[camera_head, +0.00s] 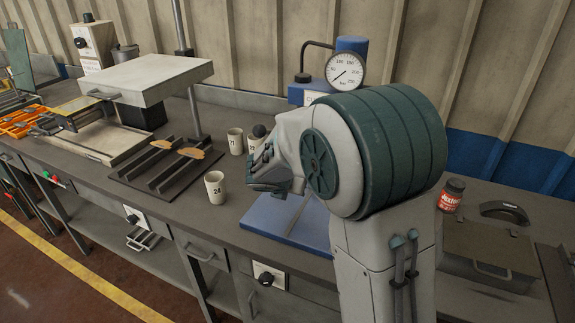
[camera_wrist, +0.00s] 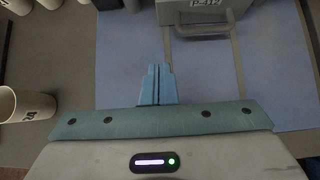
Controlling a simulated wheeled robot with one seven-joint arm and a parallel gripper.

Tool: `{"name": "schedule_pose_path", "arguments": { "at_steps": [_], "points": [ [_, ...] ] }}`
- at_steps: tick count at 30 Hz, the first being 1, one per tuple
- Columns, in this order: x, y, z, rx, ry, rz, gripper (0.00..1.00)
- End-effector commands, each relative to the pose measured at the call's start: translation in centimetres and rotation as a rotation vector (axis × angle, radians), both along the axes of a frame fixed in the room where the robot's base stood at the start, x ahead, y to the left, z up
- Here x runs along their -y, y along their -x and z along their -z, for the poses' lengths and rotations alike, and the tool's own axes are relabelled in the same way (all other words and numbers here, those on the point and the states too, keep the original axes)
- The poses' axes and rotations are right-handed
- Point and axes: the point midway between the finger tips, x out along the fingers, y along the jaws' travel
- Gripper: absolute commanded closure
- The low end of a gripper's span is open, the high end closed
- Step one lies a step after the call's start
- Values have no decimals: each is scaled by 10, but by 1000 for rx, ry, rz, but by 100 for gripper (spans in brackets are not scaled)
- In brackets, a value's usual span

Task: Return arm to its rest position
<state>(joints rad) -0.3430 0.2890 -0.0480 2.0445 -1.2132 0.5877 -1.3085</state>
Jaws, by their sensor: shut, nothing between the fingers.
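My gripper (camera_head: 262,172) hangs above the bench at the left of my bulky arm in the head view. In the wrist view my gripper's blue fingers (camera_wrist: 157,70) are together with nothing between them. They are over a blue mat (camera_wrist: 115,50), apart from the things around. The mat (camera_head: 270,215) also shows in the head view, partly hidden by my arm. The arm is folded, with its large green-banded joint in front of the bench.
A white cup (camera_head: 215,188) marked 24 stands close left of my gripper; more cups (camera_head: 235,141) stand behind. A pressure gauge (camera_head: 344,71) is at the back. A slatted rack (camera_head: 165,170) lies left. A red-labelled jar (camera_head: 452,194) and grey box (camera_head: 490,250) are right.

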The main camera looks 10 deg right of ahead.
Motion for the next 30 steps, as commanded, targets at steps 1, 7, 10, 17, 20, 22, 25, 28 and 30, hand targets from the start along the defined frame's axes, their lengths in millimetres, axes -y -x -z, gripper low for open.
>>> {"name": "schedule_pose_path", "arguments": {
  "at_steps": [1, 7, 10, 17, 20, 22, 25, 28, 30],
  "points": [
    [0, 1, 0, 0, 0, 0, 100],
    [15, 17, -12, 32, -89, 134, 100],
    [38, 48, -26, 90, -252, 376, 100],
    [74, 142, -47, 234, -675, 1047, 100],
    [78, 183, -50, 289, -847, 1340, 100],
    [77, 210, -51, 321, -961, 1543, 100],
    [71, 245, -51, 354, -1100, 1812, 100],
    [63, 270, -50, 370, -1205, 2034, 100],
    [58, 282, -50, 376, -1256, 2150, 100]
  ]
}}
